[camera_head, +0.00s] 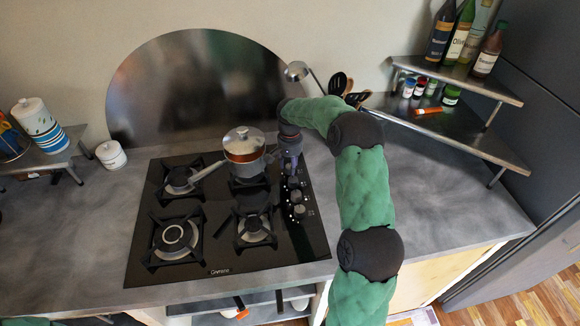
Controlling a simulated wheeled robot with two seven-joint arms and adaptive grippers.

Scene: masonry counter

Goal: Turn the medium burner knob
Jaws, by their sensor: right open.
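The black gas hob (230,258) is set in the grey counter, with a column of burner knobs (297,197) along its right side. Several grey knobs show; I cannot tell which one is for the medium burner. My right gripper (291,170) is open and points down at the far end of the knob column, hiding part of it. I cannot tell whether it touches a knob. My left gripper is out of view; only a bit of green sleeve shows at the bottom left corner.
A lidded pot (244,146) stands on the far right burner, close left of my right gripper. A ladle (297,72) and dark utensils (340,84) stand behind my arm. A corner shelf (465,132) with bottles and jars is at right.

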